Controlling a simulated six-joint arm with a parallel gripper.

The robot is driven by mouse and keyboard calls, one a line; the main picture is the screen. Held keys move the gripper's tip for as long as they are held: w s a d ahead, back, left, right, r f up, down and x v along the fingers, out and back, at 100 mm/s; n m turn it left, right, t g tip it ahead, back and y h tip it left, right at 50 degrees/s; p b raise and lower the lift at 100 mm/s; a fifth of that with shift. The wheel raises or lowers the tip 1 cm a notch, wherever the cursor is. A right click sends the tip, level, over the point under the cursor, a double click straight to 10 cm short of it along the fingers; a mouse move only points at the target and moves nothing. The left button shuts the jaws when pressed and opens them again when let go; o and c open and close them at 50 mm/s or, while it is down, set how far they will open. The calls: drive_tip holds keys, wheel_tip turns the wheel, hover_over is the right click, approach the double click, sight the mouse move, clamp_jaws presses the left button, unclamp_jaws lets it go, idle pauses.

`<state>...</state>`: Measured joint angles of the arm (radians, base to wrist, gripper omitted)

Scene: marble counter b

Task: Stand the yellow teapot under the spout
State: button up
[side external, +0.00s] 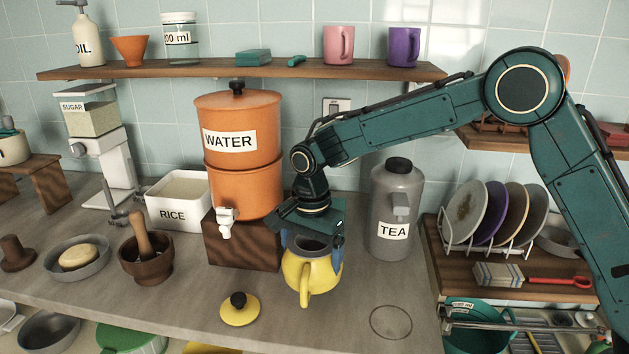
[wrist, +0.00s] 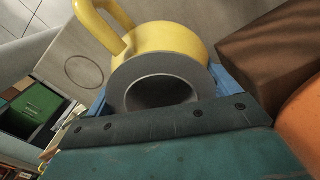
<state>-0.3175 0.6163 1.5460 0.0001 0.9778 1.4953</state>
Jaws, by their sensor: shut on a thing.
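The yellow teapot (side external: 313,277) is lidless, with its handle toward the camera in the side view. My gripper (side external: 312,250) is shut on it, a blue finger at its right side. In the wrist view the teapot (wrist: 170,45) shows its grey rim and dark open mouth, with the gripper (wrist: 160,95) around it. The white spout (side external: 225,222) is on the orange WATER dispenser (side external: 238,150), to the left of the teapot. I cannot tell whether the teapot's base touches the counter. The yellow lid (side external: 240,309) lies on the counter in front.
The dispenser stands on a brown block (side external: 240,245), close to the teapot's left. A grey TEA container (side external: 396,215) stands behind right. A mortar (side external: 146,262) and RICE box (side external: 178,205) are at left. A drawn ring (side external: 391,322) marks clear counter at front right.

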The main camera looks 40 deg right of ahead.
drive_tip(key=shift+f, duration=2)
drive_tip(key=shift+f, duration=0.1)
drive_tip(key=o, duration=1.1)
drive_tip(key=shift+f, duration=0.1)
drive_tip(key=shift+c, duration=0.2)
wheel_tip(320, 180, up, 11)
drive_tip(key=shift+r, duration=0.7)
drive_tip(key=shift+s, duration=0.1)
